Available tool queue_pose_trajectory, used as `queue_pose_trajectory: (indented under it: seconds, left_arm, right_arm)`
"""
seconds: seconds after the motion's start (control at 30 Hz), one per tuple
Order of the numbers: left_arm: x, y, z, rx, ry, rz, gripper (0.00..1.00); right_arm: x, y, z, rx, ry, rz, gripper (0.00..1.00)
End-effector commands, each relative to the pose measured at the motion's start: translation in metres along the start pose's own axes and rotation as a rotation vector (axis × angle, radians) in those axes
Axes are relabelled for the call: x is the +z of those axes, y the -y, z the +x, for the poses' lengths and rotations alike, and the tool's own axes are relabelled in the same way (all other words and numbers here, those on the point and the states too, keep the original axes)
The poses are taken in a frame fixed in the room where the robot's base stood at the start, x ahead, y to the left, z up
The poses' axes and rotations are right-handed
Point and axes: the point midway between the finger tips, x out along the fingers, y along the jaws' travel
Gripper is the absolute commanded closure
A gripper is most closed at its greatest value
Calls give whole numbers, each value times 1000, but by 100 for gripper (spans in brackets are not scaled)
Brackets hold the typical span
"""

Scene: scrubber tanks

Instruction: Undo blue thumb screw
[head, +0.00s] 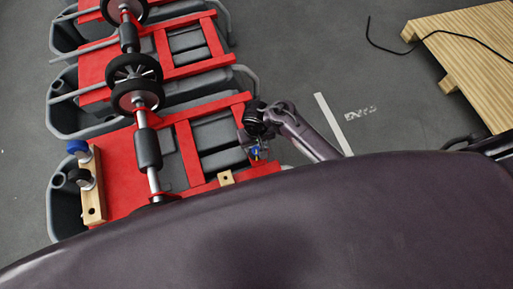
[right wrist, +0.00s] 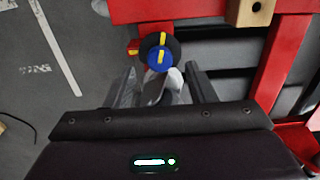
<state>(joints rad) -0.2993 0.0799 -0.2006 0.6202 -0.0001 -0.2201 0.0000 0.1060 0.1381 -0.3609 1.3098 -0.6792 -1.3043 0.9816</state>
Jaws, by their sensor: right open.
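The blue thumb screw (head: 254,152) is at the right side of the nearest red frame (head: 268,169), close to my right gripper (head: 250,143). In the right wrist view the blue thumb screw (right wrist: 159,61) shows a yellow bar across its face, with a black round part and another yellow mark behind it. My right gripper (right wrist: 162,82) is open. Its two fingers point at the screw, one to each side and just short of it in the picture. I cannot tell whether either finger touches it. My left gripper is not in view.
A second blue knob (head: 77,147) is at the left near a wooden block (head: 91,190). A small wooden block (head: 226,178) sits on the red frame. More grey tanks (head: 72,105) stand behind. A wooden pallet (head: 470,50) with a black cable lies at the upper right.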

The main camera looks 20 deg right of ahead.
Motion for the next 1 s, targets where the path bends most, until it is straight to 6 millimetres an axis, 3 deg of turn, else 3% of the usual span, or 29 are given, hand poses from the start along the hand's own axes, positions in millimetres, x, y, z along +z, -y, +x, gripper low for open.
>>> queue_pose_trajectory:
  seconds: [0.2,0.57,0.9,1.0]
  left_arm:
    - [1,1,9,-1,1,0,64]
    - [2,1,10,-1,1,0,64]
    - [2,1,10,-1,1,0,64]
    - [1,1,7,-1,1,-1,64]
  right_arm:
    - [0,-1,28,2,-1,-2,50]
    - [0,0,32,1,-1,-3,51]
    - [0,0,32,1,0,-3,95]
    - [0,0,30,1,-1,-21,95]
